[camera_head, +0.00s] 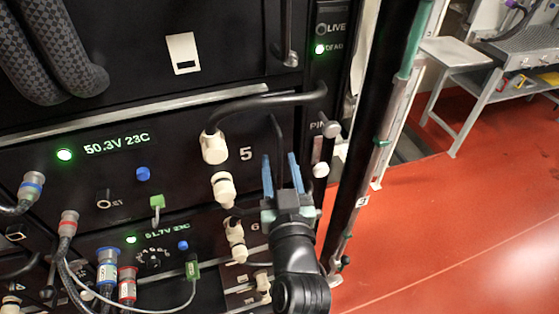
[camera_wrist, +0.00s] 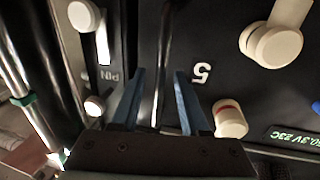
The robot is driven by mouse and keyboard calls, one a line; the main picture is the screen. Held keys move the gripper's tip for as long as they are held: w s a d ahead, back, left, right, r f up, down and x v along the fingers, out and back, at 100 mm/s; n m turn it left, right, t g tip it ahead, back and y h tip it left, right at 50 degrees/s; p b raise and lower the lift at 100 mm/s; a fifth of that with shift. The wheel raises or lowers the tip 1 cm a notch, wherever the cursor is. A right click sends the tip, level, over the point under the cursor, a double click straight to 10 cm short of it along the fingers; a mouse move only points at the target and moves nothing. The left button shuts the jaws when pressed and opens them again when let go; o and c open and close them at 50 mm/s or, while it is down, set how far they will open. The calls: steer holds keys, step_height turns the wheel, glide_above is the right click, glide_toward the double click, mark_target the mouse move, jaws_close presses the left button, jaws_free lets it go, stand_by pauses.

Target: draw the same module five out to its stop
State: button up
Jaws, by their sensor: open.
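Module five (camera_head: 180,165) is a black front with a green lit readout "50.3V 23C" and a white "5", in the head view. Its "5" (camera_wrist: 202,74) also shows in the wrist view. A thin dark upright handle (camera_head: 278,140) stands right of the "5". My gripper (camera_head: 281,164) is open, its two blue fingers pointing up the module front. In the wrist view the handle (camera_wrist: 162,50) runs between the fingers of my gripper (camera_wrist: 160,90). Nothing is gripped; I cannot tell how deep the handle sits between them.
A "PIN" strip (camera_head: 318,150) with white knobs is on the right. Module six (camera_head: 150,250) is below.

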steer(key=shift+w, duration=0.2)
steer(key=shift+c, duration=0.2)
jaws_close()
stand_by(1.2)
